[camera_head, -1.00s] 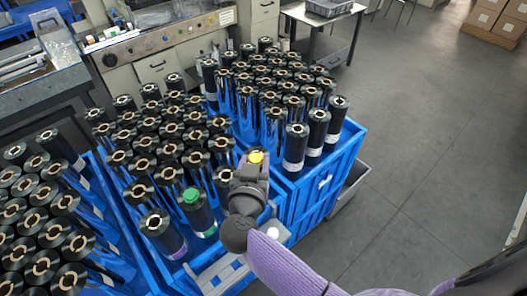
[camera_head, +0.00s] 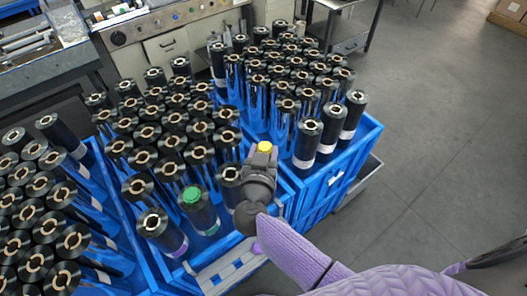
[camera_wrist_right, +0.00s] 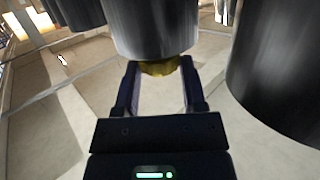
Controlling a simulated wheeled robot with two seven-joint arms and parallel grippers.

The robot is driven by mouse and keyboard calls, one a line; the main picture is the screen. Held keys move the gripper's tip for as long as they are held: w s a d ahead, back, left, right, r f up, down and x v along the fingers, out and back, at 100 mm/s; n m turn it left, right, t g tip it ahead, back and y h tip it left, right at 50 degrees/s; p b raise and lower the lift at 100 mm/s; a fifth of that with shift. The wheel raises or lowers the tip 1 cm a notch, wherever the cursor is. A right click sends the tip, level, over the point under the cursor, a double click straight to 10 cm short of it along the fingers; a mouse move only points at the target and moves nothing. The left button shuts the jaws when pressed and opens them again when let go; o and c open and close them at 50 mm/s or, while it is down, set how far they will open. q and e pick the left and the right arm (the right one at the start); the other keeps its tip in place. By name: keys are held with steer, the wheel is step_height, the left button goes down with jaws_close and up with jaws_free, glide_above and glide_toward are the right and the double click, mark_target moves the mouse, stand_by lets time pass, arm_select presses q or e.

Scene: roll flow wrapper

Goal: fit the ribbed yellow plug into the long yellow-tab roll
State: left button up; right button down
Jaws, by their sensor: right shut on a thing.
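My right gripper (camera_head: 262,153) is shut on the ribbed yellow plug (camera_head: 265,147). A dark roll with an open core (camera_head: 230,173) stands just left of the gripper. No yellow tab can be made out on any roll, so I cannot tell which is the long yellow-tab roll. My left gripper is out of view.
Several dark rolls stand upright in blue crates (camera_head: 318,195). One roll left of the gripper has a green plug (camera_head: 192,196) in its top. A roll with a purple band (camera_head: 160,228) stands at the front. Open grey floor (camera_head: 440,130) lies to the right.

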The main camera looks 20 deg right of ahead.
steer(key=shift+r, duration=0.1)
stand_by(0.5)
steer(key=shift+p, duration=0.45)
steer(key=shift+p, duration=0.4)
steer(key=shift+f+b, duration=0.5)
steer(key=shift+f, duration=0.15)
stand_by(0.3)
steer(key=shift+c, duration=2.2)
jaws_free()
